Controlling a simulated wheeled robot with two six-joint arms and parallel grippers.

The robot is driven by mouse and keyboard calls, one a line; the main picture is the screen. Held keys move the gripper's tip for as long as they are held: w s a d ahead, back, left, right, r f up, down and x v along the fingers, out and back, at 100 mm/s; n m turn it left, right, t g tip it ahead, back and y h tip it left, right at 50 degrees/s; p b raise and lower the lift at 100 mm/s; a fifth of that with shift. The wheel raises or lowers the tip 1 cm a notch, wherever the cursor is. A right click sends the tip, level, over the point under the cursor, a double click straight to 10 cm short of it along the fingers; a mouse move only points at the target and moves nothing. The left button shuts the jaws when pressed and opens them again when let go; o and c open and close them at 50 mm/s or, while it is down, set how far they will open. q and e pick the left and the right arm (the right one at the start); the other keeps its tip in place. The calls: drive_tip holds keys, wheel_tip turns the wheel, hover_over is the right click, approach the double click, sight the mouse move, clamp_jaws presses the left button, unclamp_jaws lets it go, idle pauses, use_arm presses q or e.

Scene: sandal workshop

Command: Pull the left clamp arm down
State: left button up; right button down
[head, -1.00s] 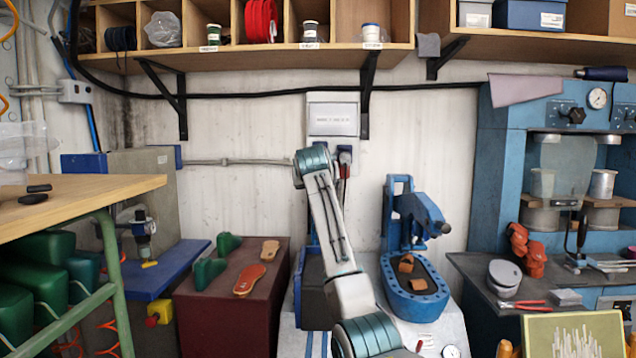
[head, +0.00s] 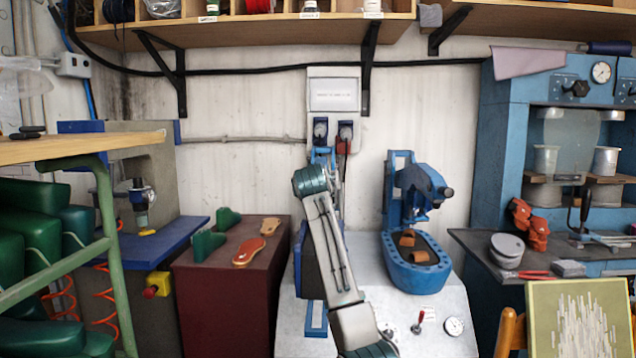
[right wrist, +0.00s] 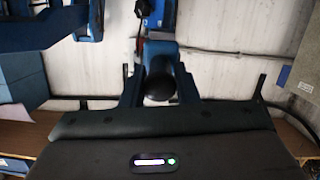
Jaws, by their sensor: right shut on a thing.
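The left clamp station is mostly hidden behind my right arm in the head view. Part of its blue frame (head: 322,155) shows above the arm. In the right wrist view my right gripper (right wrist: 160,88) is shut on a round black knob (right wrist: 159,78), with a finger on each side of it. That gripper is hidden in the head view, so I cannot see there how far the left clamp arm is tilted. The matching right clamp (head: 423,188) stands with its arm raised over a blue oval bed holding brown pieces. My left gripper is not in view.
The right clamp's blue bed (head: 415,280) stands close to the right of my arm. A red-handled lever (head: 418,320) and a gauge (head: 455,326) are on the front panel. A maroon block (head: 225,310) with soles and green lasts is to the left.

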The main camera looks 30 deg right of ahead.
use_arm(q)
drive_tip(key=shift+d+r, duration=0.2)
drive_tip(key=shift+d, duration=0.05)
use_arm(e)
drive_tip(key=shift+f, duration=0.75)
drive_tip(key=shift+a+f, duration=0.1)
drive_tip(key=shift+f, duration=0.1)
drive_tip(key=c, duration=1.2)
unclamp_jaws()
drive_tip(key=shift+w, duration=0.1)
drive_tip(key=shift+s+r, duration=0.2)
drive_tip(key=shift+r, duration=0.05)
drive_tip(key=shift+s+a+r, duration=0.1)
drive_tip(key=shift+s+a, duration=0.1)
drive_tip(key=shift+s, duration=0.05)
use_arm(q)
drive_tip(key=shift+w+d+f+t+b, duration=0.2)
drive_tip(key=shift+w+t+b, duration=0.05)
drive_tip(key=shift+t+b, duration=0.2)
use_arm(e)
drive_tip(key=v, duration=0.9)
drive_tip(key=shift+s+a, duration=0.25)
drive_tip(key=shift+s, duration=0.05)
